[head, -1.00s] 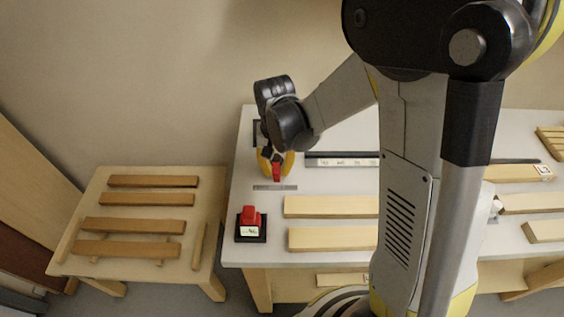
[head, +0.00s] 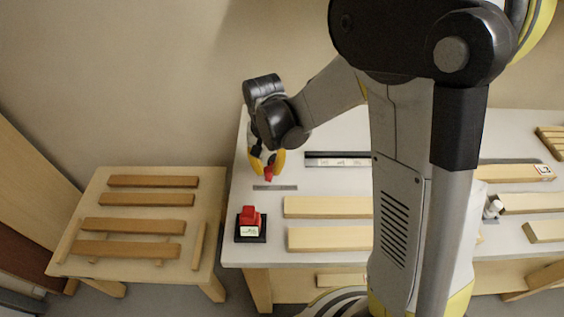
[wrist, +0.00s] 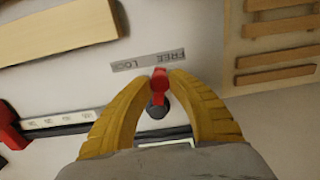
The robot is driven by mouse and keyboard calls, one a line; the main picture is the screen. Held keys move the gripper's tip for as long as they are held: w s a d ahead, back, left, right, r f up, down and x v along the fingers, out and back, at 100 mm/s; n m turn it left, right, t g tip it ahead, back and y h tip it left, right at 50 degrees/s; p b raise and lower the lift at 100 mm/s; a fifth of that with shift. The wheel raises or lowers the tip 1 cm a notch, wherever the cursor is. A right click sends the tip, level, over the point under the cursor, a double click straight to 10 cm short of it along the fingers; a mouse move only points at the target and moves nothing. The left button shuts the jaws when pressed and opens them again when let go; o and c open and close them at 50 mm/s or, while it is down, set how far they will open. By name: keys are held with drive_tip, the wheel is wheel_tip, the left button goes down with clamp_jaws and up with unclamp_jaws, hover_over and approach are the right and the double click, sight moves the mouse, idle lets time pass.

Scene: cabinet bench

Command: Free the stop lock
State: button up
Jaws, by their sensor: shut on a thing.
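The stop lock shows as a small red lever (wrist: 160,80) on a dark round pivot (wrist: 157,110) in the wrist view. In the head view, the red lever (head: 269,174) shows just below my fingers. My gripper (wrist: 167,73) has its yellow fingers on either side of the lever, shut on it. In the head view, my gripper (head: 267,166) is low over the left end of the bench. A grey label strip (wrist: 148,60) reading "FREE LOC…" lies just beyond the lever, its last letters hard to read. It also shows in the head view (head: 275,187).
A red block on a black base (head: 251,236) stands at the bench's front left corner. A dark rail with a pale scale (head: 335,160) lies right of my gripper. Pale boards (head: 328,207) lie in front. A low slatted table (head: 140,212) stands left. My arm hides the bench's middle.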

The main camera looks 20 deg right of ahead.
drive_tip(key=shift+w+a, duration=0.6)
drive_tip(key=shift+a, duration=0.15)
drive_tip(key=shift+w+a, duration=0.25)
drive_tip(key=shift+w, duration=0.05)
idle(0.4)
drive_tip(key=o, duration=0.8)
drive_tip(key=shift+o, duration=0.2)
wheel_tip(320, 180, up, 9)
drive_tip(key=p, duration=0.6)
